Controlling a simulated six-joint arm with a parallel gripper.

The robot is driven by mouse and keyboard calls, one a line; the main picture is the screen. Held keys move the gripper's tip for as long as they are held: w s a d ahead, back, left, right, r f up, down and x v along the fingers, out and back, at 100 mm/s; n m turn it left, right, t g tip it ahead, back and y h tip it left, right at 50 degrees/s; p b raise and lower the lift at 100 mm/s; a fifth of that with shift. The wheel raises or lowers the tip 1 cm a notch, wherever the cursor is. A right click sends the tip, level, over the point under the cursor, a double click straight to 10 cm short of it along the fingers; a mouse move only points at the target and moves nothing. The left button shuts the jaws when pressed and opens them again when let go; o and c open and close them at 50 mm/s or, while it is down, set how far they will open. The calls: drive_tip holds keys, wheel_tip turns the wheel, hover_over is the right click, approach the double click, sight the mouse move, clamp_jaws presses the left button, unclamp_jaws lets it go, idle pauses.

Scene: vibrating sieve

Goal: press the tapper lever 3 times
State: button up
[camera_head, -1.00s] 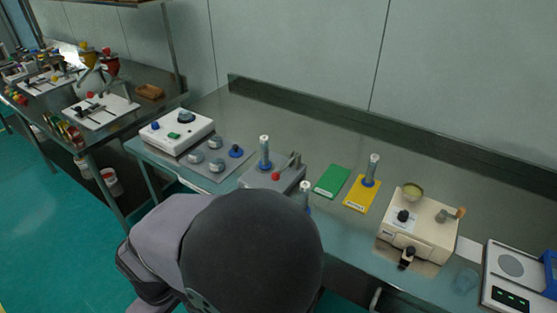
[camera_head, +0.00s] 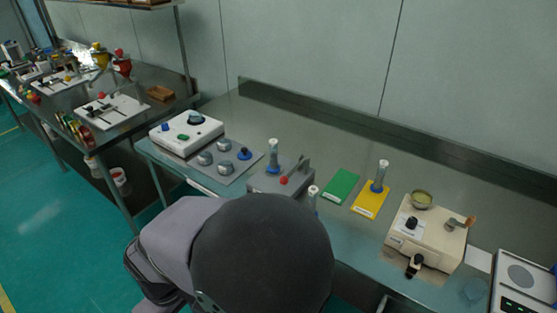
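A grey tapper device (camera_head: 268,183) stands on the steel bench left of the picture's middle. A clear cylinder with a blue base (camera_head: 273,157) stands at the device's back left. Another cylinder top (camera_head: 313,191) shows just right of the device, its lower part hidden by my arm. My dark rounded arm link fills the lower middle and hides the bench front. My gripper is not visible, so its place relative to the lever cannot be seen.
A white machine (camera_head: 186,132) and a grey plate (camera_head: 222,171) with round pieces stand to the left. A green mat (camera_head: 341,186) and a yellow mat (camera_head: 365,207) with a cylinder lie to the right. A beige machine (camera_head: 428,236) and a scale (camera_head: 519,281) are further right.

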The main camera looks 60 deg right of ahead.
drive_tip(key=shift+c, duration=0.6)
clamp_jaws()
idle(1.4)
